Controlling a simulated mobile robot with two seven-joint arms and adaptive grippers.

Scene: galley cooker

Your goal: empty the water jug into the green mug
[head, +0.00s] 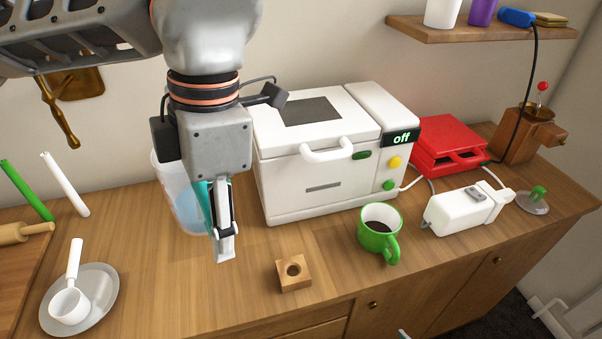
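The water jug (174,190) is a clear, pale container standing on the counter left of the white cooker, with bluish water showing in its lower part. A teal part, perhaps its handle, shows beside my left gripper (226,250), which points down in front of the jug's right side. The gripper hides part of the jug. I see its fingers edge-on and cannot tell whether they grip the jug. The green mug (376,243) stands upright front right of the cooker, handle towards the front, with something dark inside.
The white cooker (316,178) reads "off" and stands between jug and mug. A wooden block (293,273) with a hole lies left of the mug. A white appliance (458,211) and a red device (446,140) are right. A plate (101,304) holds a white scoop at left.

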